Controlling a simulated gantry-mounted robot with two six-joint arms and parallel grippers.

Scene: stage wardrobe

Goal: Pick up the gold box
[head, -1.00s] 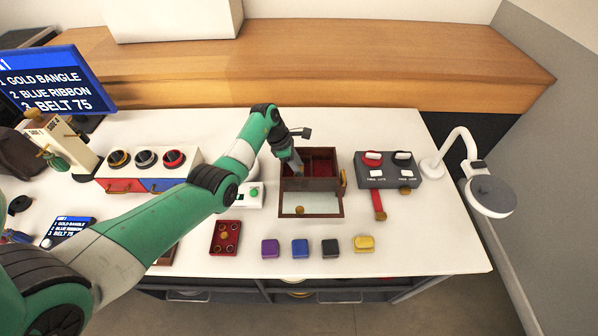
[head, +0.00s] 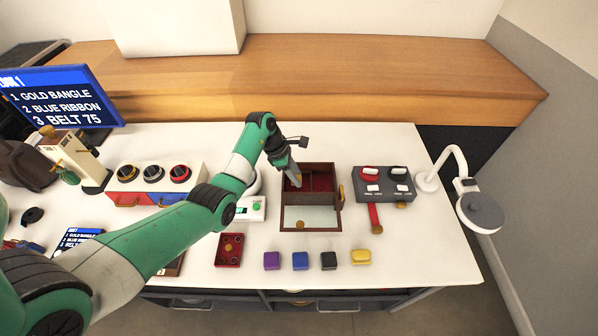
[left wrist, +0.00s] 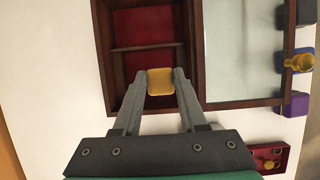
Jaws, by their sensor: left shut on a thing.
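My left gripper (left wrist: 160,88) is shut on a small, rounded gold block (left wrist: 159,82), held between its fingertips in the left wrist view. In the head view this gripper (head: 295,184) is over the left part of the dark wooden case (head: 338,215), by its red-lined compartments; the block is hard to make out there. Whether the block touches the case floor, I cannot tell. Another gold box (head: 360,257) sits on the table at the right end of a row with a purple box (head: 271,261), a blue box (head: 300,261) and a black box (head: 328,261). My right gripper is not in view.
The case's front part has a pale glass-like panel (head: 312,216) with a gold knob. A red tray (head: 229,249) lies front left of the case. A grey switch box (head: 384,184) and a lamp (head: 482,212) stand right. The front right table is clear.

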